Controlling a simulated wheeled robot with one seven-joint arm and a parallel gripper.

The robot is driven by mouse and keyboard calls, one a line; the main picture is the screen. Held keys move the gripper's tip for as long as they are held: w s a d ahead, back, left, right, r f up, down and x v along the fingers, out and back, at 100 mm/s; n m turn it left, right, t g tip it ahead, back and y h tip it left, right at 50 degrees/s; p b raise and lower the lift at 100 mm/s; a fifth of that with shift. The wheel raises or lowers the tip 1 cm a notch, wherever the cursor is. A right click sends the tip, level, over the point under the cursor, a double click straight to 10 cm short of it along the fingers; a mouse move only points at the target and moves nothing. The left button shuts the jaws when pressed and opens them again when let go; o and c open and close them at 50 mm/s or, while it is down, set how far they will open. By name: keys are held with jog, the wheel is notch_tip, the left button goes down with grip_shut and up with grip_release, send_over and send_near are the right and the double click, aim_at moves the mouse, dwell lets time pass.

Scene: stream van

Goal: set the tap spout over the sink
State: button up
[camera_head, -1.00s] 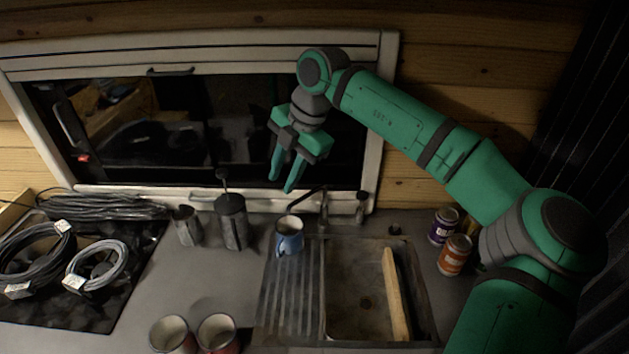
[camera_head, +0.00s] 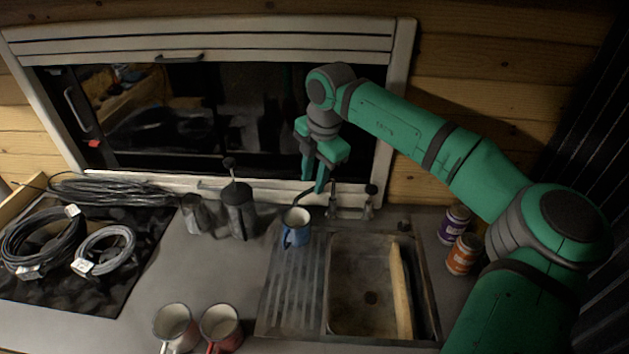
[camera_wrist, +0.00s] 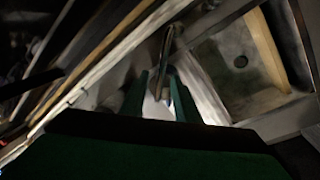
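The tap (camera_head: 349,210) stands at the back edge of the sink (camera_head: 358,275). Its thin dark spout (camera_wrist: 164,60) shows in the wrist view, reaching between the fingers of my gripper (camera_wrist: 160,95). In the head view my gripper (camera_head: 314,186) points down just left of the tap, above the blue mug. Its fingers are apart, and I see no clear contact with the spout. The fingers partly hide the spout in the head view, so its exact direction is hard to tell. The sink basin also shows at the upper right of the wrist view (camera_wrist: 225,72).
A blue mug (camera_head: 296,232) stands on the ribbed drainer (camera_head: 292,290), close below my gripper. A wooden board (camera_head: 401,290) lies along the basin's right side. Two cans (camera_head: 461,255) stand right of the sink. A dark press (camera_head: 240,212) stands left. Two mugs (camera_head: 221,324) stand in front.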

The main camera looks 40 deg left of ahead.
jog(key=shift+a+f, duration=0.15)
jog(key=shift+f, duration=0.5)
jog(key=shift+w, duration=0.1)
grip_shut()
